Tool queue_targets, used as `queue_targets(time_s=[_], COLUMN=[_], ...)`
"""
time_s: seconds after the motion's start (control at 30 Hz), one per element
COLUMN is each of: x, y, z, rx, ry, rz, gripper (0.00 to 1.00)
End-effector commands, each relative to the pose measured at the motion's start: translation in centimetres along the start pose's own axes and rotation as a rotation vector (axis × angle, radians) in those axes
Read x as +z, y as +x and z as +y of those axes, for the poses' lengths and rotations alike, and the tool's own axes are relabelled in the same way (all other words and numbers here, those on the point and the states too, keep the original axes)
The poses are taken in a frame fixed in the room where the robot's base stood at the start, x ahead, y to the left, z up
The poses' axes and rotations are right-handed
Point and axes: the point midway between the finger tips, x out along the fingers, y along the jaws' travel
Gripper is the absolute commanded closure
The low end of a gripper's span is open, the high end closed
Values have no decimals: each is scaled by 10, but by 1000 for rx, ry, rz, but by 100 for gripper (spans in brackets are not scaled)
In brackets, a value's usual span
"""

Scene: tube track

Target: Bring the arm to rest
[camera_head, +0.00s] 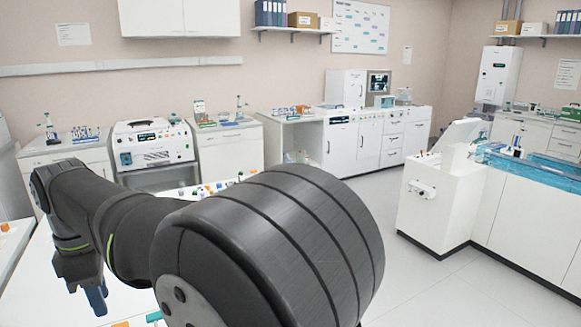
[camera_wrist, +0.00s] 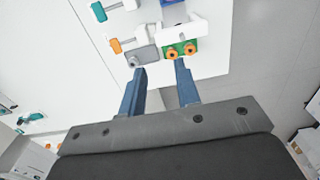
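My gripper (camera_wrist: 161,72) shows in the wrist view with two blue fingers spread apart and nothing between them. Beyond the fingertips are a grey block (camera_wrist: 143,56) and a green and orange block (camera_wrist: 178,51), both by the edge of a white worktop (camera_wrist: 203,62). I cannot tell how high the fingers are above the worktop. In the head view my gripper (camera_head: 96,298) hangs at the lower left, with its blue fingers partly hidden. My arm crosses the lower left and hides much of the worktop there.
White clamp-like pieces with an orange knob (camera_wrist: 116,45) and a teal knob (camera_wrist: 99,12) lie on the worktop. Behind my arm stand a white machine (camera_head: 153,145) and cabinets (camera_head: 368,140). A white station with a blue bath (camera_head: 535,166) is at right. The floor (camera_head: 440,285) between is clear.

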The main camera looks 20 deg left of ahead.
Motion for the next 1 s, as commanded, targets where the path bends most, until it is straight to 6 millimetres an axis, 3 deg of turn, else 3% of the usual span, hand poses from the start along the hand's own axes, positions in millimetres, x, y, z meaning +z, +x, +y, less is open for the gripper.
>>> queue_targets(time_s=[0.2,0.4,0.83,0.93,1.0], x=[-4,-6,-6,0,16], y=[-41,-64,-72,-76,-87], z=[-10,-18,-22,-22,-25], rx=[3,1,0,2,4], ry=[0,0,0,3,6], rz=[2,0,0,1,2], gripper=[70,70,70,52,39])
